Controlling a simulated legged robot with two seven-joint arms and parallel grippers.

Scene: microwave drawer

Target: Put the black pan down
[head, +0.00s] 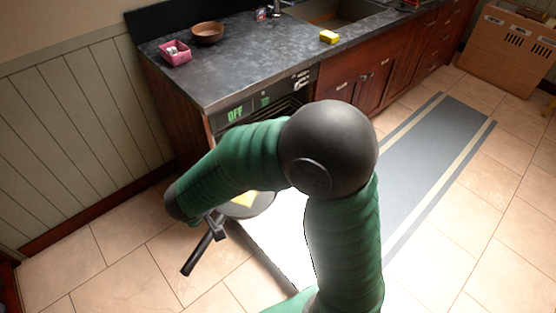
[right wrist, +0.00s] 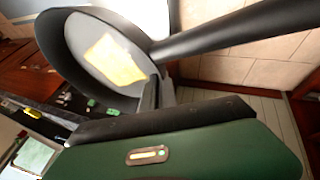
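The black pan (head: 262,206) shows in the head view below the counter, partly hidden behind my right arm. Its dark handle (head: 196,257) points down and left. In the right wrist view the pan (right wrist: 80,62) is tilted in the picture, with a grey inside and a flat yellow piece (right wrist: 115,62) in it. My right gripper (head: 214,223) is at the handle near the pan's rim and appears shut on it. In the right wrist view its dark fingers (right wrist: 158,98) are at the handle's base; the exact contact is hidden. My left gripper is in neither view.
An appliance with a green OFF display (head: 235,115) is under the dark counter (head: 225,70). A bright white surface (head: 287,232) with a dark edge lies beside the pan, partly behind my arm. A bowl (head: 207,32), pink container (head: 175,52) and yellow sponge (head: 328,37) are on the counter.

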